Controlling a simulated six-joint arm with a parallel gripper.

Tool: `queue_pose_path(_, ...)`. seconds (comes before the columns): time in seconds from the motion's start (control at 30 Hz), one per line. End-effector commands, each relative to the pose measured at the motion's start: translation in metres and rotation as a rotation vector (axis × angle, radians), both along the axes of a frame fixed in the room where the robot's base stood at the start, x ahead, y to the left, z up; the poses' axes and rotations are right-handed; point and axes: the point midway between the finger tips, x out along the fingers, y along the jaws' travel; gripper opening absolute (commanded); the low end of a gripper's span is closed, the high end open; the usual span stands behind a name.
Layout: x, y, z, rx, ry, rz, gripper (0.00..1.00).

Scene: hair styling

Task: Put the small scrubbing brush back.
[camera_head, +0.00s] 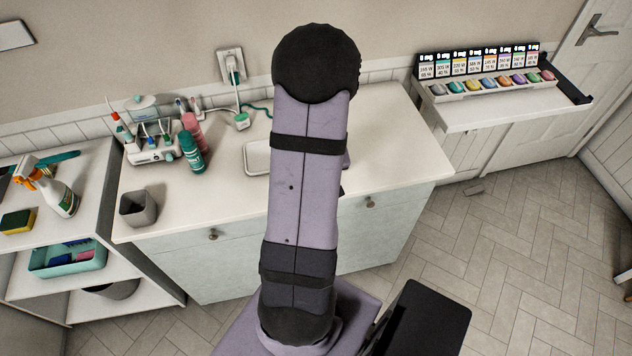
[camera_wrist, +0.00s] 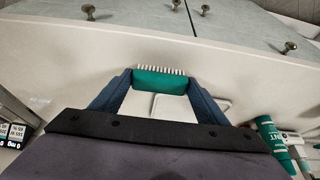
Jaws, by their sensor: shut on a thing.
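The small scrubbing brush (camera_wrist: 163,83) is green with a row of white bristles. In the wrist view it lies crosswise between the two blue-grey fingers of my gripper (camera_wrist: 159,79), which is shut on it. The bristles point up in that picture, toward the cabinet fronts. The brush appears above the pale counter (camera_wrist: 60,75); I cannot tell how far above. In the head view my arm hides the gripper and the brush.
A white tray (camera_head: 255,158) lies on the counter (camera_head: 395,150), partly behind my arm. A grey cup (camera_head: 139,209) stands at the counter's front left, and green (camera_head: 191,152) and pink bottles at the back. A teal bin (camera_head: 68,260) sits on the left shelf. The right counter is clear.

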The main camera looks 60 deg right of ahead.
Motion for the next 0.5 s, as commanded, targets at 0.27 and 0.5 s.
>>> queue_pose_path(0.27, 0.0000, -0.0002, -0.0186, 0.000, 0.000, 0.000, 0.47)
queue_pose_path(0.5, 0.0000, 0.0000, -0.0179, 0.000, 0.000, 0.000, 0.47)
